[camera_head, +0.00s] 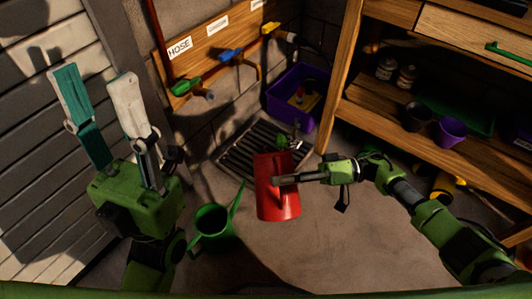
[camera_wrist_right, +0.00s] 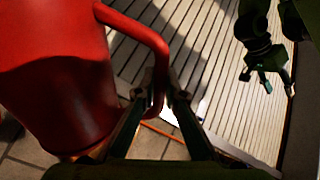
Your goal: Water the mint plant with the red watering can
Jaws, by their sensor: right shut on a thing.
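The red watering can (camera_head: 284,205) is in the middle of the head view, in front of the drain grate. My right gripper (camera_head: 277,181) is shut on its handle; in the right wrist view the fingers (camera_wrist_right: 163,90) close around the lower part of the red handle (camera_wrist_right: 150,38). The can's spout is hidden. A small green leafy plant (camera_head: 284,141), which looks like the mint, is just beyond the can at the grate; its pot is not clear. My left gripper (camera_head: 95,78) is open and empty at the left, fingers pointing up.
A green watering can (camera_head: 210,228) stands on the floor left of the red one. A purple bin (camera_head: 291,103) is behind the grate (camera_head: 243,156). Wooden shelves (camera_head: 420,110) with pots fill the right. Labelled taps (camera_head: 230,55) are on the wall. The front floor is clear.

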